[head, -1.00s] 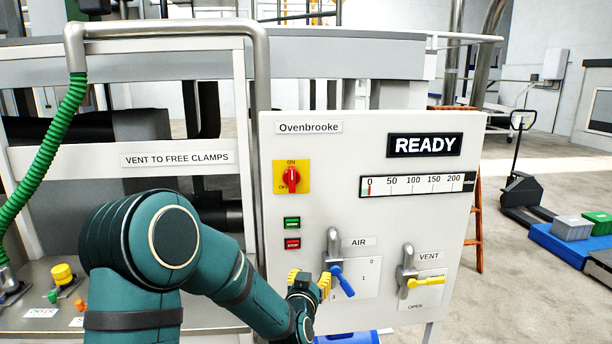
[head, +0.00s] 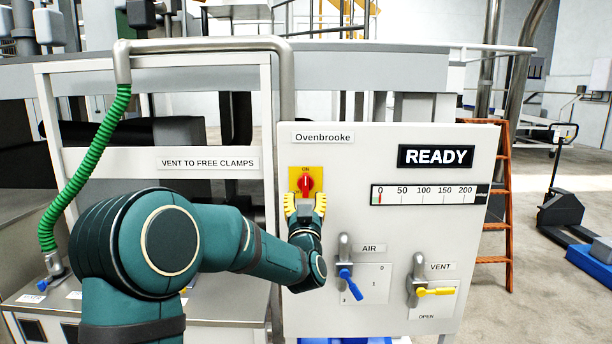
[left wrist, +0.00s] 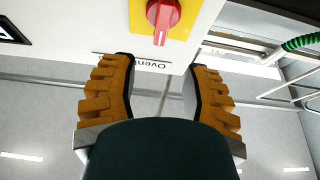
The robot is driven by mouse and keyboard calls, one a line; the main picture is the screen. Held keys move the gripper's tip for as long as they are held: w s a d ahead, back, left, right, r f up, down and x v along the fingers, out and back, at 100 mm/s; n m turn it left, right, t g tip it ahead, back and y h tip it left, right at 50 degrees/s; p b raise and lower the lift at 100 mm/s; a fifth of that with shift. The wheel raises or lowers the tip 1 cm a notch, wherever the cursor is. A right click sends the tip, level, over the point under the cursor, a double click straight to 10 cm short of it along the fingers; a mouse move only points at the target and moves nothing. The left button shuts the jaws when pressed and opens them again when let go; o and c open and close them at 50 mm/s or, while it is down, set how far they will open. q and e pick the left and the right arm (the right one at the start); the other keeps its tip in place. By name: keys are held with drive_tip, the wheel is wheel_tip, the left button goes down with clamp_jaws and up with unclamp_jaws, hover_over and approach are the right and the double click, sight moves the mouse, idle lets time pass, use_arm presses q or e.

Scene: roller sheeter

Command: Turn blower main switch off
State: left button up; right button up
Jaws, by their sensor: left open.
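The blower main switch is a red rotary knob (head: 306,184) on a yellow plate (head: 296,173) at the panel's upper left. Its handle stands upright, toward the ON label above it. My left gripper (head: 305,203) is open, with its yellow fingers just below and at either side of the knob; it hides the plate's lower part. In the left wrist view the knob (left wrist: 163,14) is at the top edge, beyond and between the open fingertips (left wrist: 160,68). Nothing is between the fingers. My right gripper is not in view.
The white Ovenbrooke panel (head: 400,225) also carries a READY display (head: 436,156), a gauge (head: 430,195), a blue AIR lever (head: 349,282) and a yellow VENT lever (head: 434,292). A green hose (head: 90,165) hangs at left. An orange ladder (head: 508,210) stands behind the right side.

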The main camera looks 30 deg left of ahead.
sight(305, 178)
use_arm(q)
drive_tip(key=p+x, duration=0.1)
drive_tip(key=x, duration=0.8)
drive_tip(key=shift+w+r, duration=0.1)
drive_tip(key=shift+w, duration=0.15)
clamp_jaws()
